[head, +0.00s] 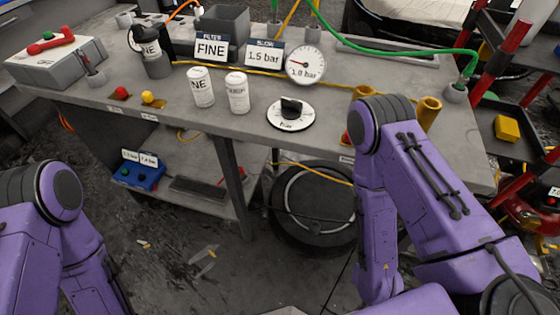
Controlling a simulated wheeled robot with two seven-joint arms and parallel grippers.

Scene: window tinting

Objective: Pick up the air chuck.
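No part is clearly recognisable as the air chuck. A green hose (400,52) runs across the back of the grey workbench (330,150) and ends at a small grey holder (455,93) at the right end, where a green fitting (468,72) shows; I cannot tell whether this is the chuck. Two brass-coloured cylinders (428,112) stand near the right front, one partly hidden by my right arm. Both my arms hang in front of the bench. Neither gripper shows.
A pressure gauge (305,64), a black dial knob (291,108), two white canisters (201,87) and label signs (211,48) stand on the bench. A red-and-black rack (500,55) stands right.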

